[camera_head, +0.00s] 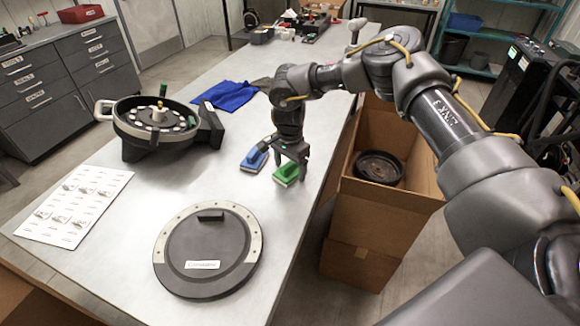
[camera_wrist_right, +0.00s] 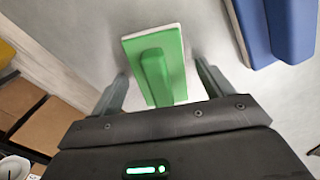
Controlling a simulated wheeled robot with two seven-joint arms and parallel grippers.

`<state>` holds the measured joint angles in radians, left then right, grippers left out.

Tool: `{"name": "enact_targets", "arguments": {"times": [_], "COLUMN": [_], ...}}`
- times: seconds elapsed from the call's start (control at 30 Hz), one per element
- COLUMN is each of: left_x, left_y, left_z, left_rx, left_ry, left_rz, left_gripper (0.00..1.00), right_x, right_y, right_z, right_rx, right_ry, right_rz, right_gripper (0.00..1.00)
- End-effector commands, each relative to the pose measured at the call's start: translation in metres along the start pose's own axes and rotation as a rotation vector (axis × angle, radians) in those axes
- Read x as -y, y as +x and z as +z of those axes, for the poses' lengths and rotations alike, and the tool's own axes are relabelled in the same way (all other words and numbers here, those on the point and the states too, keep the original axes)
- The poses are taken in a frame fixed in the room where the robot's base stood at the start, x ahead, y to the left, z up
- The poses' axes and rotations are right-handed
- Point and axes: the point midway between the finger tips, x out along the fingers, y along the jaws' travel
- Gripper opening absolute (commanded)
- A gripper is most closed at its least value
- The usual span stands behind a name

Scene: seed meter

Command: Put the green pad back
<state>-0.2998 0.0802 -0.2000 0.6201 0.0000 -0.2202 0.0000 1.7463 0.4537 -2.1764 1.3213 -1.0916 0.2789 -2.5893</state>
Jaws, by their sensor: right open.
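The green pad (camera_head: 286,175) lies on the table near its right edge, with a ridge-like handle on top. In the right wrist view the green pad (camera_wrist_right: 154,66) sits between the two open fingers, its handle pointing toward the gripper. My right gripper (camera_head: 290,163) is open, just above and around the pad; I cannot tell whether the fingers touch it. The blue pad (camera_head: 254,159) lies just left of the green one and also shows at the upper right of the wrist view (camera_wrist_right: 292,28). My left gripper is not in view.
A round dark lid (camera_head: 207,252) lies at the front of the table, beside a printed sheet (camera_head: 75,205). The seed meter housing (camera_head: 155,125) stands at the left. A blue cloth (camera_head: 226,96) lies behind. An open cardboard box (camera_head: 368,225) stands off the table's right edge.

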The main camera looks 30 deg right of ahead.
Motion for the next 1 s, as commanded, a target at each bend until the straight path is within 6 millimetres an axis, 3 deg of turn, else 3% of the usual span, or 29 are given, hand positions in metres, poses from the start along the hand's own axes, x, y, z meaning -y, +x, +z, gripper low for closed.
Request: {"name": "enact_targets", "arguments": {"times": [0.6,1.0], "left_x": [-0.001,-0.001], "left_y": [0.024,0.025], "left_z": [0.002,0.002], "left_rx": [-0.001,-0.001], "left_ry": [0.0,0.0], "left_rz": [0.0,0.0], "left_gripper": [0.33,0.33], "right_x": [0.001,0.0], "right_y": [-0.109,-0.12], "right_z": [0.0,0.0], "right_rx": [0.0,0.0], "right_ry": [0.0,-0.001], "right_rz": [-0.003,-0.001], "right_gripper": [0.79,0.79]}}
